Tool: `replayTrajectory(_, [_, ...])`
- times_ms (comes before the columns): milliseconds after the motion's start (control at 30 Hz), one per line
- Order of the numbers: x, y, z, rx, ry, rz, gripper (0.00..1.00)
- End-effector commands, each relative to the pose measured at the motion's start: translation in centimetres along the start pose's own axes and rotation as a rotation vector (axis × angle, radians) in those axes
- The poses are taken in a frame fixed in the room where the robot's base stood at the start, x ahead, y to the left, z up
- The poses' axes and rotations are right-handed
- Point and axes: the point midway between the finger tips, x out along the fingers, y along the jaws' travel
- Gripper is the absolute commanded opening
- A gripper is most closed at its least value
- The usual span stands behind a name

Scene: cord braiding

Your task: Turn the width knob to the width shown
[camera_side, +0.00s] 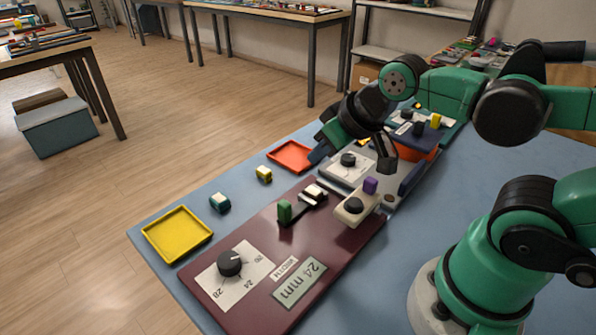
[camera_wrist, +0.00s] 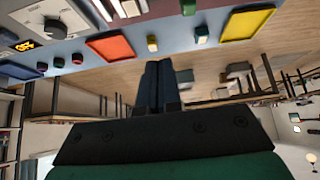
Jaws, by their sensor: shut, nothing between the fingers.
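The width knob (camera_side: 229,263) is a black round knob on a white dial (camera_side: 217,290) marked 20, 24 and 28, at the near end of the maroon panel (camera_side: 274,236). Its white mark appears to point up and right, toward the 20. The display (camera_side: 300,284) beside the WIDTH label (camera_side: 284,268) reads 24 mm. My gripper (camera_side: 317,154) is well up and right of the knob in the side view, above the table near the orange tray. Its dark fingers are shut and empty in the wrist view (camera_wrist: 158,65). The width knob cannot be made out there.
An orange tray (camera_side: 291,144), a yellow tray (camera_side: 208,237), a yellow block (camera_side: 264,181) and a teal block (camera_side: 220,204) lie along the table edge.

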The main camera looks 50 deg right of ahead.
Motion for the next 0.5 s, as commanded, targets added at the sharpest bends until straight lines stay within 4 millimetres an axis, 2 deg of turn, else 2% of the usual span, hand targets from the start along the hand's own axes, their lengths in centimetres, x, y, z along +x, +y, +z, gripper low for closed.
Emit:
replayTrajectory(300, [0.00,0.00,0.00,0.000,0.000,0.000,0.00])
replayTrajectory(433, [0.05,-0.31,-0.16,-0.031,-0.012,-0.007,0.37])
replayTrajectory(500, [0.19,-0.94,-0.50,-0.099,-0.039,-0.022,0.57])
